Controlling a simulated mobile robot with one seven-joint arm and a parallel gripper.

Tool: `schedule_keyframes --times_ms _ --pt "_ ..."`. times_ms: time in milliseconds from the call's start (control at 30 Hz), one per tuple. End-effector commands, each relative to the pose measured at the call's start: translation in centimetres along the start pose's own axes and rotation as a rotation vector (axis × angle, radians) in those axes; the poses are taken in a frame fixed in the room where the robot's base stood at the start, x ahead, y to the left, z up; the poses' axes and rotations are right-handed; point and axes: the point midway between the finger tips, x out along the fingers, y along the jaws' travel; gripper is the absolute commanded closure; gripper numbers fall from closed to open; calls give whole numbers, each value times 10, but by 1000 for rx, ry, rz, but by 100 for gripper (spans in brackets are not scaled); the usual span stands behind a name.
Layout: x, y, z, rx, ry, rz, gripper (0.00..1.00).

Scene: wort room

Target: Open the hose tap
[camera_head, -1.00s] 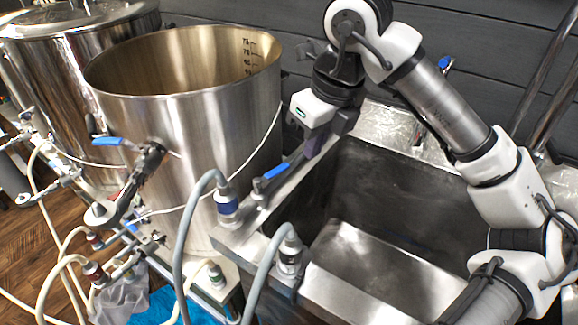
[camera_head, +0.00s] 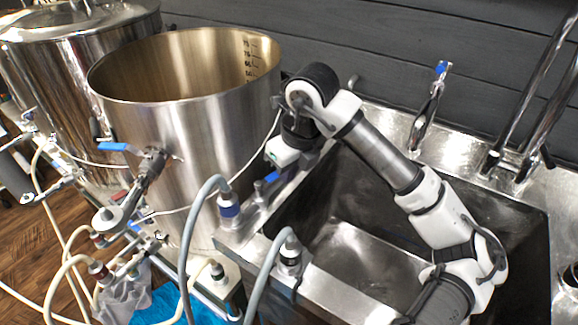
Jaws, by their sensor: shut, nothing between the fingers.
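A small valve with a blue lever (camera_head: 271,178) sits on the left rim of the sink, between the big steel pot and the basin. It looks like the hose tap; a grey hose fitting stands beside it. My gripper (camera_head: 284,165) is shut and empty, directly over the lever's far end. Its white body covers part of the lever and hides most of the fingers. I cannot tell whether the fingers touch the lever. Another tap with a blue top (camera_head: 440,68) stands at the back of the sink, away from my gripper.
The open steel pot (camera_head: 190,120) stands close left of my gripper, with its own blue-handled valve (camera_head: 118,148) in front. Grey hoses (camera_head: 188,225) arch up near the sink's front left corner. The sink basin (camera_head: 350,195) is empty; a tall faucet (camera_head: 520,110) stands at the back right.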

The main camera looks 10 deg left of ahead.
Motion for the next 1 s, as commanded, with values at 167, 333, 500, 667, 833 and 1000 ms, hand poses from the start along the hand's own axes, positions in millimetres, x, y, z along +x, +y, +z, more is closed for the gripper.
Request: schedule_keyframes --times_ms 167,333,500,667,833,1000 --pt "1 0 1 0 0 0 100" --pt "1 0 1 -4 1 1 100" --pt "7 -3 5 -94 3 21 100" --pt "8 -5 13 -139 2 32 100" --pt "5 -6 17 -138 1 34 100" --pt "4 -6 17 -137 0 35 100"
